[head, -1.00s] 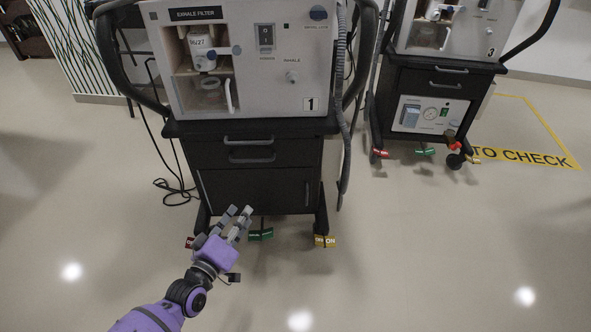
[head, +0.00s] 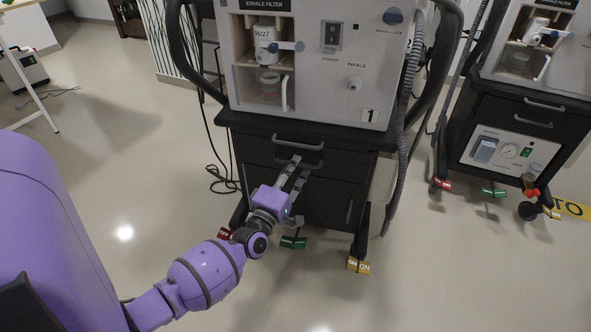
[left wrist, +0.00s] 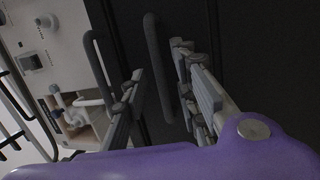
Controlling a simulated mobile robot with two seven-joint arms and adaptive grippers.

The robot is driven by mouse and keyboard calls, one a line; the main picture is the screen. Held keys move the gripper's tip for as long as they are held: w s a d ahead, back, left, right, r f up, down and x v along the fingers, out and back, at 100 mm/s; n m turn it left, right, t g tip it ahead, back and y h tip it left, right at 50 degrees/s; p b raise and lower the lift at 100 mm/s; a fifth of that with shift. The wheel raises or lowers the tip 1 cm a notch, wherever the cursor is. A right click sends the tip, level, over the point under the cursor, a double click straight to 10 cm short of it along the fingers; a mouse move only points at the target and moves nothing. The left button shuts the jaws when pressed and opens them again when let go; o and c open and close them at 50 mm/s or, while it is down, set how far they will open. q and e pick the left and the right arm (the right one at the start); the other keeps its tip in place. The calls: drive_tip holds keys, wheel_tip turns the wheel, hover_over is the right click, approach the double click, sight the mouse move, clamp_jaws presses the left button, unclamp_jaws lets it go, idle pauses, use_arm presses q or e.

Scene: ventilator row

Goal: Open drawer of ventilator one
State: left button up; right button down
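Ventilator one (head: 310,75), a grey panel marked "1" on a dark cart, stands in front of me. Its upper drawer handle (head: 298,143) is a grey bar; it also shows in the left wrist view (left wrist: 96,72). The drawers look closed. My left gripper (head: 299,167) is in front of the second drawer, its fingers partly hiding that drawer's handle. In the left wrist view, the left gripper (left wrist: 160,62) is open, with the lower handle (left wrist: 153,50) lying between its fingers. I cannot tell whether they touch it. My right gripper is out of view.
A second ventilator cart (head: 515,125) stands at the right. A hose (head: 402,130) hangs down ventilator one's right side, and a black cable (head: 222,180) lies on the floor at its left. Caster pedals, including a green one (head: 293,242), stick out below. The floor in front is clear.

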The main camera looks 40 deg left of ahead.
use_arm(q)
drive_tip(key=shift+w, duration=0.25)
drive_tip(key=shift+c, duration=0.4)
clamp_jaws()
